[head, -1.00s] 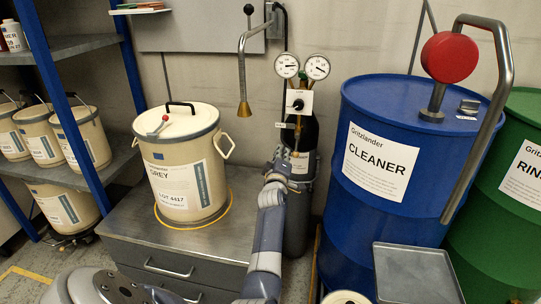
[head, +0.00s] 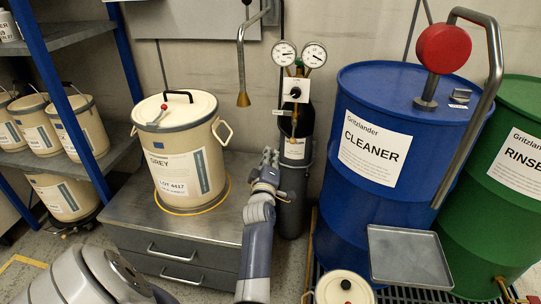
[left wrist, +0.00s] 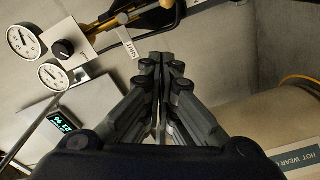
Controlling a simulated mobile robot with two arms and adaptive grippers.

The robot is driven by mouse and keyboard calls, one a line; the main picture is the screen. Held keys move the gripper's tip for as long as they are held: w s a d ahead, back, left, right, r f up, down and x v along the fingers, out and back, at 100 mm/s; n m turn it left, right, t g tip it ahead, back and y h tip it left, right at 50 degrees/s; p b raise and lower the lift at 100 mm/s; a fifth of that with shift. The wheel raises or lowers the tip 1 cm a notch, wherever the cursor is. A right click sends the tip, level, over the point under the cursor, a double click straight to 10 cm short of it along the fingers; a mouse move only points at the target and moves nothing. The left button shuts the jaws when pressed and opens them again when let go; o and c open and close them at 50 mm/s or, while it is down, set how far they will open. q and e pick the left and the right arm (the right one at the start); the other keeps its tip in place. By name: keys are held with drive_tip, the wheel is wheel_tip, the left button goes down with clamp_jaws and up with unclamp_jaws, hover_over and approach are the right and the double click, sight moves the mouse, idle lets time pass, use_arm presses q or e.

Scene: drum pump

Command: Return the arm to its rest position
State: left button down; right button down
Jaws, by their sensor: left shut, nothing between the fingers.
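My left gripper (head: 270,157) is in the middle of the head view, on the arm that rises from the bottom edge. It is shut and empty, just left of the dark gas cylinder (head: 292,215) and right of the beige GREY bucket (head: 180,155). In the left wrist view the closed fingers of my left gripper (left wrist: 162,60) point away from the camera, with nothing between them. Whether the fingers touch the cylinder cannot be told from the head view. My right gripper is not in view.
The bucket stands on a grey drawer cabinet (head: 125,212). Two gauges (head: 284,53) top the cylinder. The blue CLEANER drum (head: 340,200) with a pump, a green drum (head: 515,230) and a metal tray (head: 410,262) are at right. Shelves with buckets (head: 80,128) are at left.

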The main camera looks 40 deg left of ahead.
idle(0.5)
